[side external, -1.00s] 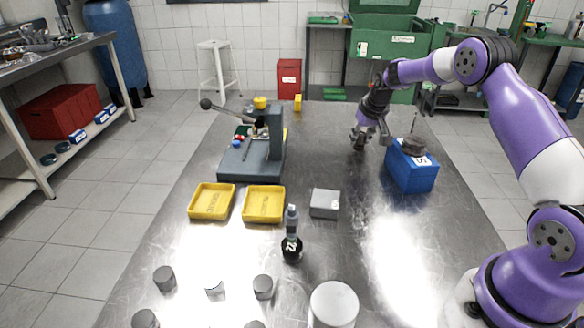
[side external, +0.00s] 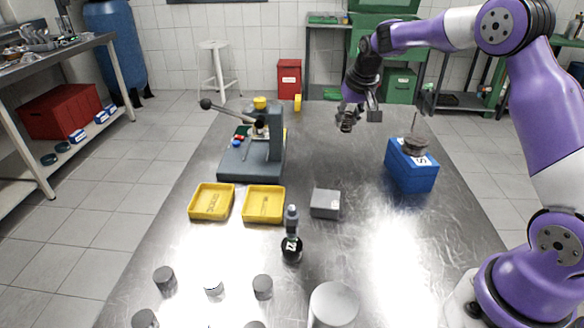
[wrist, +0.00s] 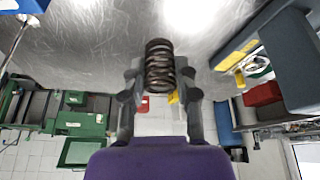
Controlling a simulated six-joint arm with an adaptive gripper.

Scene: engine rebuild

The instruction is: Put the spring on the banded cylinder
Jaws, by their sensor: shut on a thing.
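My gripper (side external: 359,112) is shut on a dark coil spring (wrist: 160,65), which sits between its two fingers in the wrist view. In the side view the spring (side external: 347,121) hangs in the air above the far part of the table, left of the blue box. Several short grey cylinders (side external: 263,287) stand at the near end of the table, far from the gripper. One of them (side external: 214,287) has a bright patch on it. I cannot tell which cylinder is banded.
A blue box (side external: 411,165) with a grey part and upright rod stands at right. A press (side external: 262,145), two yellow trays (side external: 211,201), a grey block (side external: 325,203) and a dark labelled part (side external: 291,247) occupy the middle-left.

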